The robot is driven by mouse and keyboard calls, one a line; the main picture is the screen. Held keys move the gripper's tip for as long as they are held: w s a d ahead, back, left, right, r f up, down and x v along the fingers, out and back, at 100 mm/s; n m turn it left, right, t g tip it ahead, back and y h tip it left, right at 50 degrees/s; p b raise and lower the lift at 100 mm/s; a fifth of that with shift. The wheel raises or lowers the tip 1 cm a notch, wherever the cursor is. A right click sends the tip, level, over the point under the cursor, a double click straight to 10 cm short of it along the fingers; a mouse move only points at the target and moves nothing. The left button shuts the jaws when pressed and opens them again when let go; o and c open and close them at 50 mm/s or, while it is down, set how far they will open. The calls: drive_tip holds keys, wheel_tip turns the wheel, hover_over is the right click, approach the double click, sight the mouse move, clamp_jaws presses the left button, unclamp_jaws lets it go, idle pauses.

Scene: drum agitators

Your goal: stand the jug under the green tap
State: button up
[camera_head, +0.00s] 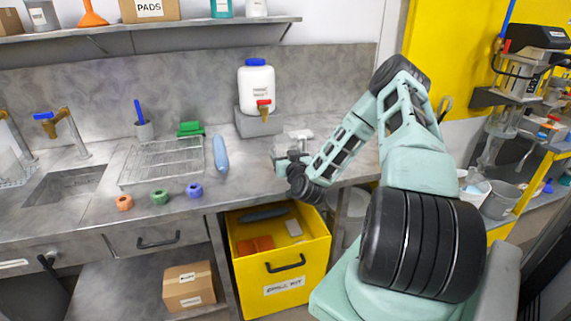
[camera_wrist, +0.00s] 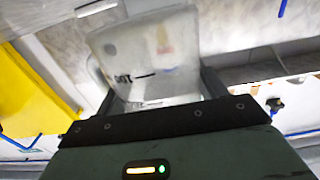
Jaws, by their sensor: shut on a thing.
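My gripper (camera_head: 283,160) is above the front part of the grey counter, at the near end of my arm's reach. It is shut on a pale, translucent jug. In the wrist view the jug (camera_wrist: 152,58) fills the space between the two fingers (camera_wrist: 160,90), with dark markings on its side. In the head view the jug is mostly hidden by my gripper, with a pale part (camera_head: 299,134) showing. I see no green tap. A white drum (camera_head: 257,88) with a blue cap and a red tap (camera_head: 263,106) stands on a grey block, behind and left of my gripper.
A sink (camera_head: 65,187) is far left. An open yellow drawer (camera_head: 282,265) juts out below the counter.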

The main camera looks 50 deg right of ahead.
drive_tip(key=shift+f+p, duration=0.45)
drive_tip(key=shift+f, duration=1.7)
drive_tip(key=shift+f, duration=0.15)
drive_tip(key=o, duration=1)
